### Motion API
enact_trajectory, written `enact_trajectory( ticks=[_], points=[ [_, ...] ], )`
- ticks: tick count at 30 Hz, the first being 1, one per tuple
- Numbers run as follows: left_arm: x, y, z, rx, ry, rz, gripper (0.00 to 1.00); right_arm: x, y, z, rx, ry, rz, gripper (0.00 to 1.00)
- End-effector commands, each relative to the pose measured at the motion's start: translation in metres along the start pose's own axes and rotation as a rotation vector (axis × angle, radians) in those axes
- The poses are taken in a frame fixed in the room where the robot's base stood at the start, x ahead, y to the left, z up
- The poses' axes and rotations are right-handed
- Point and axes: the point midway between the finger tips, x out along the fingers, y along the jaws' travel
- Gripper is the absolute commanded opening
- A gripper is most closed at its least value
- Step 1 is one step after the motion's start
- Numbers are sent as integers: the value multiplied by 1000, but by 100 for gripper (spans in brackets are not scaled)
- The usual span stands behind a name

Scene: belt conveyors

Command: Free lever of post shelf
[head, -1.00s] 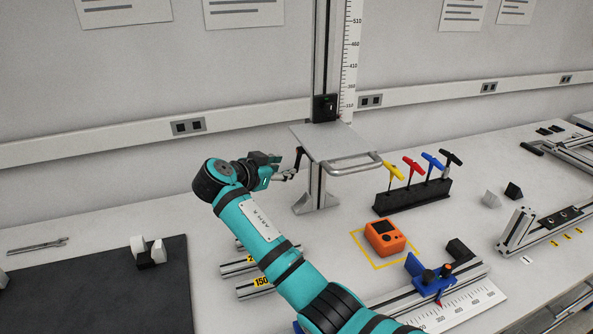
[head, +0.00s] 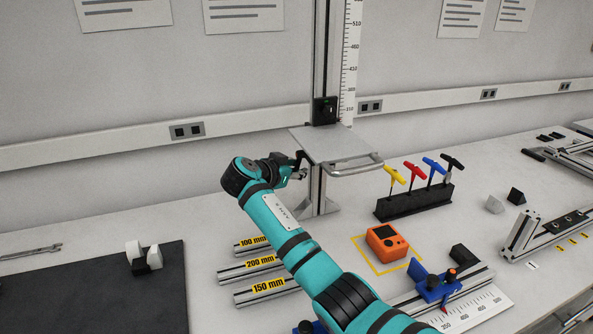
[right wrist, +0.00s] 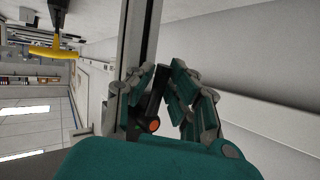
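The post shelf (head: 335,143) is a grey plate with a tubular handle at its front, on a vertical metal post. Its black lever (head: 298,157) hangs at the plate's left side. In the right wrist view the lever (right wrist: 157,95) shows as a dark bar with an orange end. My right gripper (head: 299,172) is at the lever from the left, and its fingers (right wrist: 163,82) stand on both sides of it. They look open, with a gap on one side; contact is unclear. My left gripper is not in view.
A black rack (head: 412,203) of coloured T-handle tools stands right of the shelf. An orange device (head: 386,243) sits in a yellow outline. Labelled metal bars (head: 250,268) lie below my right arm. A ruler (head: 352,60) runs up beside the post.

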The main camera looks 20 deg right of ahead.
Motion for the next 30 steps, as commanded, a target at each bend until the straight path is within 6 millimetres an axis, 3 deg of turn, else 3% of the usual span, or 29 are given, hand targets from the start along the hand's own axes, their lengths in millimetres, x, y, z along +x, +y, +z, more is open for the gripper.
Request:
enact_trajectory(
  ticks=[3,16,30],
  points=[
    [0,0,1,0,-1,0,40,0,0,0,0,0,0,0],
    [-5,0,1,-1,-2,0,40,-2,1,-1,-19,-15,11,0],
    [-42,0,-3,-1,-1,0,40,-12,10,-5,-242,-177,124,0]
  ],
)
